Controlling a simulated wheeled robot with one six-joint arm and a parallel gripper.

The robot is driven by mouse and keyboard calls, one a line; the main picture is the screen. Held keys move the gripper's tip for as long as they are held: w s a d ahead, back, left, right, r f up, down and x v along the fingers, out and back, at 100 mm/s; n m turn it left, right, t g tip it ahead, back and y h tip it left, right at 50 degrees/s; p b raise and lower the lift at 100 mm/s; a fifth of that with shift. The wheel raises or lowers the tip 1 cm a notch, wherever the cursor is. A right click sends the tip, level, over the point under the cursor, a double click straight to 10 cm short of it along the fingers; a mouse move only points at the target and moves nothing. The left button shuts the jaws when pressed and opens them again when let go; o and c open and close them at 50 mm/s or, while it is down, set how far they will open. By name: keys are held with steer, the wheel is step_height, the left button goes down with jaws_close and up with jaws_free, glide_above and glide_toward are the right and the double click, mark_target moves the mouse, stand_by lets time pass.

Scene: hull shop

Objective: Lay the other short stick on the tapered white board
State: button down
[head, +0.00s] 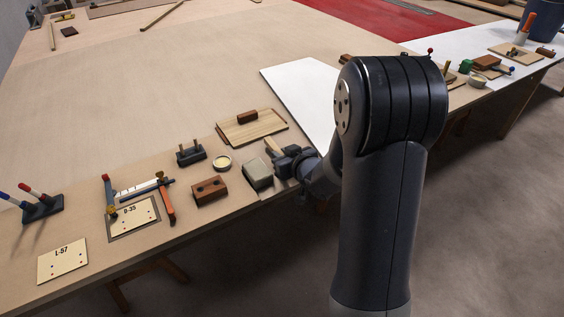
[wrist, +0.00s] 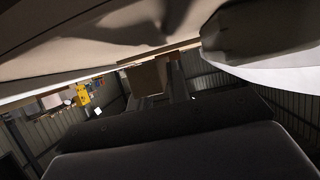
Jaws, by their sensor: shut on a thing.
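The tapered white board (head: 300,90) lies flat on the big table, right of the middle in the head view, partly hidden by my arm. Its white surface seems to show at the right of the wrist view (wrist: 275,78). My gripper (head: 280,157) is low at the table's front edge, left of my arm and nearer than the board. It is shut on a short light wooden stick (head: 271,145), whose end sticks out past the jaws. A wooden piece between the dark fingers in the wrist view (wrist: 148,77) looks like this stick. I cannot make out the other short stick.
A grey block (head: 257,175) stands just left of my gripper. A wooden panel (head: 252,128) with a brown block (head: 247,116) lies behind. A round tin (head: 222,163), a dark holder (head: 191,155) and a brown brick (head: 210,191) are further left.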

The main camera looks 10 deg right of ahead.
steer(key=shift+f, duration=0.75)
steer(key=shift+f+b, duration=0.25)
steer(key=shift+b, duration=0.05)
steer(key=c, duration=1.3)
jaws_free()
steer(key=shift+c, duration=0.2)
steer(key=shift+r, duration=0.15)
